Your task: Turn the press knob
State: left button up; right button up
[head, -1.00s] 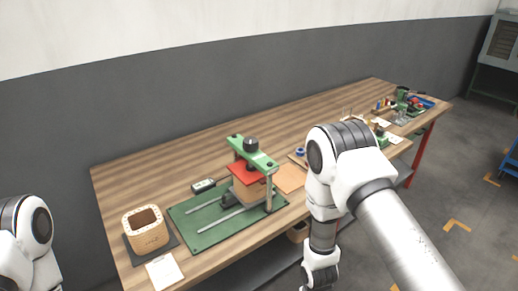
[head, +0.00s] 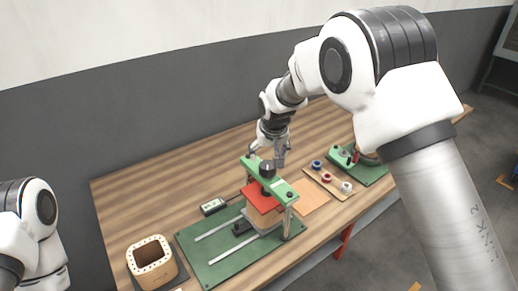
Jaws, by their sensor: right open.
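The press stands on a green base plate (head: 215,262) on the wooden table, with a green crossbar (head: 283,190) on posts. The black press knob (head: 267,169) sits upright on top of the crossbar. A red plate (head: 256,197) lies below the crossbar, over a brown block. My right gripper (head: 268,156) is open, pointing down just behind and above the knob; I cannot tell whether it touches it. My left arm shows at the left edge, but its gripper is out of view.
A wooden box with an opening (head: 152,262) stands at the front left. A small black meter (head: 213,206) lies left of the press. A tray of spools (head: 329,181) and another green fixture (head: 357,164) stand to the right. The back left of the table is clear.

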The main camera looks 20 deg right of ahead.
aim_at(268, 165)
jog(key=shift+w+f, duration=0.2)
jog(key=shift+w, duration=0.3)
jog(key=shift+w+f, duration=0.15)
jog(key=shift+w, duration=0.35)
jog(key=shift+w+f+p, duration=0.1)
jog(key=shift+f+p, duration=0.1)
jog(key=shift+p, duration=0.15)
jog(key=s+f+p, duration=0.1)
jog(key=s, duration=0.2)
jog(key=shift+d+f+p, duration=0.15)
jog(key=shift+f+p, duration=0.25)
jog(key=w+f, duration=0.1)
jog(key=f, duration=0.1)
jog(key=w+f, duration=0.1)
jog(key=w, duration=0.1)
jog(key=shift+w+d+f, duration=0.1)
jog(key=shift+f, duration=0.3)
jog(key=shift+w, duration=0.15)
jog(key=shift+s+r, duration=0.4)
jog(key=shift+s, duration=0.2)
jog(key=c, duration=0.8)
jog(key=shift+s+r, duration=0.1)
jog(key=c, duration=0.4)
pick_arm(q)
jog(key=r, duration=0.1)
jog(key=s+r, duration=0.1)
jog(key=r, duration=0.1)
jog(key=shift+r, duration=0.2)
pick_arm(e)
jog(key=shift+o, duration=0.2)
